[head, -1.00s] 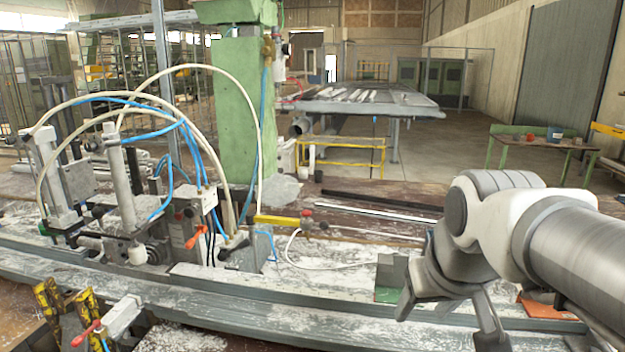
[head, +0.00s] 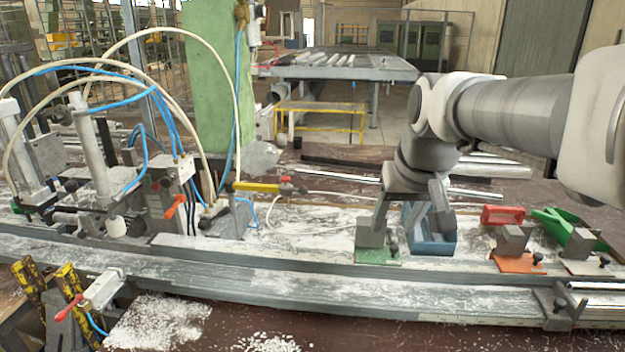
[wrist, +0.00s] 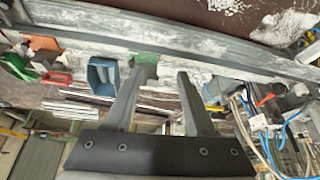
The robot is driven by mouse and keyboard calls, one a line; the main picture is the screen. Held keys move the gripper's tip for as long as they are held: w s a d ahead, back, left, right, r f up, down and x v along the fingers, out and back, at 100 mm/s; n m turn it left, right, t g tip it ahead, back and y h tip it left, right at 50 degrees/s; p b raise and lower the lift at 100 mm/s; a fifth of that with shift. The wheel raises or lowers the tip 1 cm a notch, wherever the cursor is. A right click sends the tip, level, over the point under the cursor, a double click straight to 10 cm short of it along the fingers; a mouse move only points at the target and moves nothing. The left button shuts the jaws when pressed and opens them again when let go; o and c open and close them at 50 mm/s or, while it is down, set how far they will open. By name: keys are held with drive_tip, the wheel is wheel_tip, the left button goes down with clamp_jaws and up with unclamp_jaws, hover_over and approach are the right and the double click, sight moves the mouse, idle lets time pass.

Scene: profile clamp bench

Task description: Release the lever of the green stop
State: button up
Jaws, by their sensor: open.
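The green stop (head: 376,257) is a green plate with a grey block on it, on the long metal rail bench. A small black-knobbed lever (head: 394,249) stands at its right side. My gripper (head: 408,215) points down above the stop, its fingers spread and empty. The left finger overlaps the grey block in the head view, so contact cannot be told. In the wrist view the green stop (wrist: 146,58) shows just beyond the tip of the left finger, and my gripper (wrist: 157,76) has clear space between its fingers. The lever is not distinguishable there.
A blue bin (head: 432,245) stands right beside the stop, behind my right finger. Further right are an orange stop (head: 517,264), a red bin (head: 502,214) and a green bin (head: 566,226). Clamps with hoses (head: 110,190) stand left. The rail between is clear.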

drive_tip(key=w+d, duration=0.3)
drive_tip(key=w, duration=0.7)
drive_tip(key=m+y, duration=0.1)
drive_tip(key=m, duration=0.1)
hover_over(390, 233)
drive_tip(key=s+d, duration=0.2)
drive_tip(key=s, duration=0.5)
wheel_tip(390, 233, down, 13)
drive_tip(key=x, duration=0.5)
drive_tip(key=p+x, duration=0.1)
drive_tip(key=x, duration=0.5)
drive_tip(key=s+x, duration=0.1)
drive_tip(key=x, duration=0.4)
drive_tip(key=shift+w+a+f+p, duration=0.2)
drive_tip(key=shift+a+f+p, duration=0.1)
drive_tip(key=shift+f, duration=0.25)
drive_tip(key=shift+c, duration=0.3)
clamp_jaws()
